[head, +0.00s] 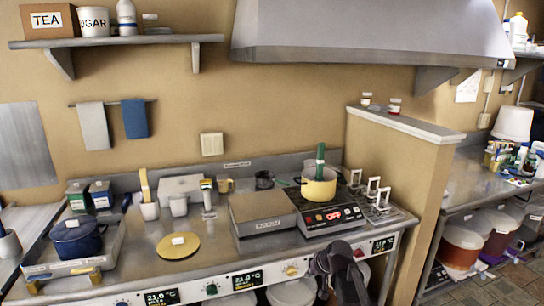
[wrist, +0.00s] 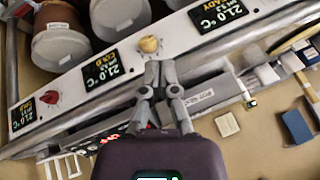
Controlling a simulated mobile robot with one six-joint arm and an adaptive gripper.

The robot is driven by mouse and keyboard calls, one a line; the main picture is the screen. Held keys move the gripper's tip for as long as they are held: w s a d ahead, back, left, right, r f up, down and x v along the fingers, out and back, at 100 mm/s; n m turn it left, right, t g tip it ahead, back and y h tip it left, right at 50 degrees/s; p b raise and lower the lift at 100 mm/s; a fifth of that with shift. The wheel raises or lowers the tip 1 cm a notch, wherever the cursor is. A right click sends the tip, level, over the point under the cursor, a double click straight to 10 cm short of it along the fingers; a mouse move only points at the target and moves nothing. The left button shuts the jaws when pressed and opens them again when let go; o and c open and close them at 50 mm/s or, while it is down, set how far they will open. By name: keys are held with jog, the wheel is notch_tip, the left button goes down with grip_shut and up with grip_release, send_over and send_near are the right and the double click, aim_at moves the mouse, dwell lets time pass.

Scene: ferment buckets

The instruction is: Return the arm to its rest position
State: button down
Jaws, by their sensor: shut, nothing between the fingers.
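My gripper (head: 324,263) is in front of the counter's front panel in the head view, low and right of centre, clear of the things on the worktop. In the wrist view my gripper (wrist: 159,68) shows its two grey fingers together, with nothing between them. The wrist picture is turned over, with the panel across its upper part. A yellow knob (wrist: 148,44) appears just beyond the fingertips there; I cannot tell whether they touch it. The same panel has a yellow knob (head: 291,270) left of my gripper in the head view.
A yellow pot (head: 318,190) stands on the hob at the back. A blue pot (head: 78,238) sits far left. Lidded buckets (head: 292,293) stand under the counter near my gripper. A partition wall (head: 400,170) rises at the right. Bare worktop (head: 150,262) shows left of centre.

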jog(key=s+d+f+g+h, duration=0.1)
jog(key=s+d+g+h, duration=0.1)
jog(key=s, duration=0.7)
jog(key=s+d+f+g+h, duration=0.1)
jog(key=s+d+g+h, duration=0.1)
jog(key=s, duration=0.7)
jog(key=shift+s+d+f+g, duration=0.2)
jog(key=shift+s+g, duration=0.1)
jog(key=shift+g, duration=0.2)
